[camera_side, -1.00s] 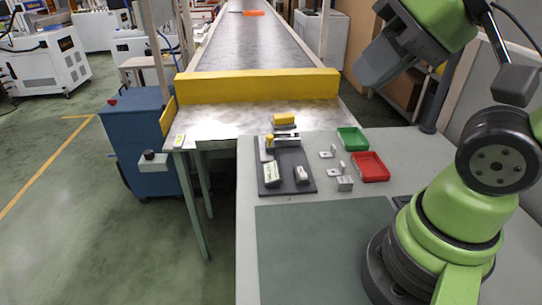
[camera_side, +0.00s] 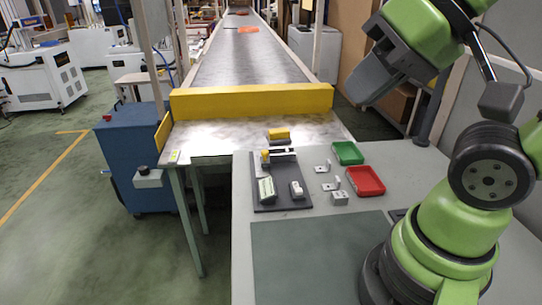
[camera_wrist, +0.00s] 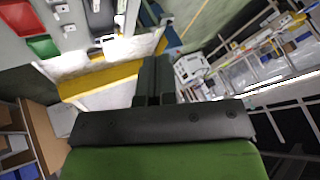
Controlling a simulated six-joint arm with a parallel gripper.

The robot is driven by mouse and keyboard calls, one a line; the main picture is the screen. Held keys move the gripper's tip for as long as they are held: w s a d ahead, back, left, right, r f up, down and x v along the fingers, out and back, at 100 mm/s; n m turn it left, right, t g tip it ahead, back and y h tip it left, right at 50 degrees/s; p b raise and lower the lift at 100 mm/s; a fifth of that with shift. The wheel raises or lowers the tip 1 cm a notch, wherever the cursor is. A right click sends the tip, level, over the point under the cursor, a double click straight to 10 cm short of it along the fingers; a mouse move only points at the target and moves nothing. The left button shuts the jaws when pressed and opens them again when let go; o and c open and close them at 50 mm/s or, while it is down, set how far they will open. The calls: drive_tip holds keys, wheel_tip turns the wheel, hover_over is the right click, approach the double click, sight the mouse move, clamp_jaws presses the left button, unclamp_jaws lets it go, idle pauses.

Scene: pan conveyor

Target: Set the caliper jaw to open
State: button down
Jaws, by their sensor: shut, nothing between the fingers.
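A small device with a pale bar and a yellow part (camera_side: 281,151) lies at the far end of a dark board (camera_side: 283,203); it looks like the caliper. It is too small to tell whether its jaw is open or shut. My gripper (camera_side: 364,97) hangs in the air, up and to the right of the board, well apart from it. In the wrist view my gripper's dark fingers (camera_wrist: 154,80) are together and hold nothing.
On the board are a pale green-white block (camera_side: 266,189) and a white piece (camera_side: 297,189). To its right are metal brackets, a green tray (camera_side: 348,153) and a red tray (camera_side: 366,181). A yellow barrier (camera_side: 250,101) crosses the conveyor end. The dark mat (camera_side: 315,255) is clear.

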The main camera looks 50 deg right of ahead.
drive_tip(key=c, duration=1.6)
unclamp_jaws()
drive_tip(key=o, duration=0.4)
drive_tip(key=shift+w+r, duration=0.15)
drive_tip(key=shift+w, duration=0.15)
drive_tip(key=shift+c, duration=0.2)
drive_tip(key=shift+o, duration=1.3)
drive_tip(key=w+d+r+m+g+h, duration=0.1)
drive_tip(key=w+d+m+g, duration=0.1)
drive_tip(key=w, duration=0.6)
drive_tip(key=shift+w+d+m+h, duration=0.25)
drive_tip(key=shift+w+m+h, duration=0.1)
drive_tip(key=shift+m, duration=0.55)
drive_tip(key=m+g+h, duration=0.5)
drive_tip(key=m, duration=0.5)
hover_over(264, 151)
drive_tip(key=a, duration=0.4)
wheel_tip(264, 151, down, 18)
drive_tip(key=x, duration=1)
drive_tip(key=shift+s+a+f, duration=0.15)
drive_tip(key=shift+a+f, duration=0.05)
drive_tip(key=shift+f, duration=0.2)
